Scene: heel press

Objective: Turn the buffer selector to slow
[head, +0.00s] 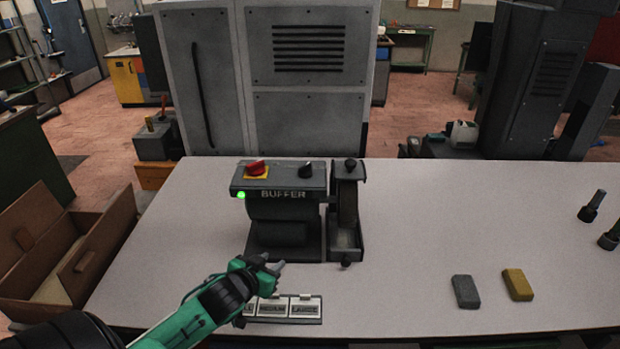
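The buffer (285,208) is a dark grey bench machine in the middle of the table. On its top are a red knob (256,168) on a yellow plate and a small black knob (305,171) to the right. I cannot tell which way the black knob points. A green lamp (241,195) glows at the buffer's front left. My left gripper (277,266) is in front of the buffer, at its base in the picture, apart from both knobs. Its fingers are too small to tell open from shut. My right gripper is out of view.
A plate of labelled tiles (290,308) lies at the table's front, partly hidden by my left arm. A grey block (466,291) and a yellow block (517,284) lie to the right. Dark upright tools (592,205) stand at the right edge.

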